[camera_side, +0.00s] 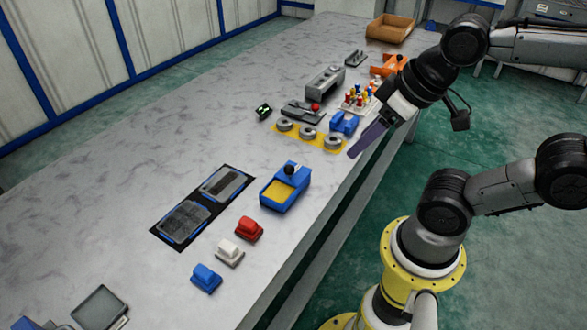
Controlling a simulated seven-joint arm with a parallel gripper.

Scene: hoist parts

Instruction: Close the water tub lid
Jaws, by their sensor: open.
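A blue tub (284,195) sits near the front edge of the table, with a yellow surface showing in its open top. A blue raised part with a round black knob (289,169) stands at its far end; it looks like the lid standing open, but I cannot tell for certain. My gripper (356,150) is to the upper right of the tub, above the table's front edge and apart from the tub. Its long purple-grey fingers point down and left. It is open and holds nothing that I can see.
Three grey rings on a yellow mat (299,145), a blue part (344,123) and a rack of colored pegs (355,98) lie near my gripper. A red block (249,228), white block (230,250) and dark trays (184,222) lie nearer the camera.

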